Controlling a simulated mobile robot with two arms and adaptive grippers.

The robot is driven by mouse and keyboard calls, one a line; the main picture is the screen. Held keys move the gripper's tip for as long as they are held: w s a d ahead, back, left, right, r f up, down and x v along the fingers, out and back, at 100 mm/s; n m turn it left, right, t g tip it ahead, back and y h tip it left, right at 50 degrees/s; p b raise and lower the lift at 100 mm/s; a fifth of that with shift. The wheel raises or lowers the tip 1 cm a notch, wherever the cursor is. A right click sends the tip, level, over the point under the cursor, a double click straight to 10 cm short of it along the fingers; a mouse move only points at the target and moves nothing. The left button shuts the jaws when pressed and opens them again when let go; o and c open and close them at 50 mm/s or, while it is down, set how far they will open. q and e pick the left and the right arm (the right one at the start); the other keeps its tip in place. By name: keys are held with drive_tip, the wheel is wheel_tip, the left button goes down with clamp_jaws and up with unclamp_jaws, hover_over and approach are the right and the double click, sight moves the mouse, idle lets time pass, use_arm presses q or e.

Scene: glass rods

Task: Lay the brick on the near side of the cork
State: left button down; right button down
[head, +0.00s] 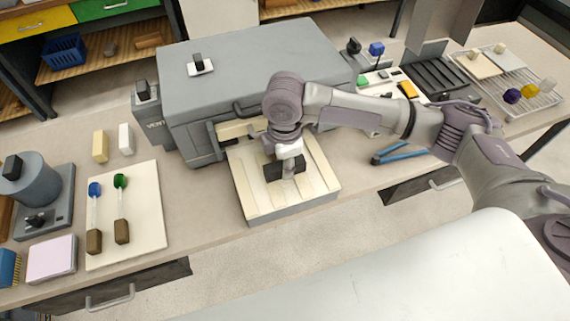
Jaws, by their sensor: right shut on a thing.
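My right gripper (286,168) reaches in from the right and points down over the pale slatted tray (322,187) in front of the grey furnace. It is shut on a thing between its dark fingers. The fingers and wrist hide most of that thing, so I cannot tell what it is. A cream brick-like block (101,146) and a white one (125,139) stand on the bench at the left. I cannot pick out the cork with certainty. My left gripper is not in view.
The grey furnace (255,60) stands behind the tray. A pale board (140,215) at the left carries two rods with blue and green tips. Blue-handled pliers (398,155) lie right of the tray, below my arm. A wire rack (540,100) is at far right.

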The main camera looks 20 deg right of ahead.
drive_tip(key=shift+f, duration=0.7)
drive_tip(key=shift+f, duration=0.25)
drive_tip(key=shift+f, duration=0.15)
drive_tip(key=c, duration=0.8)
unclamp_jaws()
drive_tip(key=shift+c, duration=0.2)
wheel_tip(320, 180, up, 13)
drive_tip(key=b, duration=0.2)
drive_tip(key=shift+f, duration=0.1)
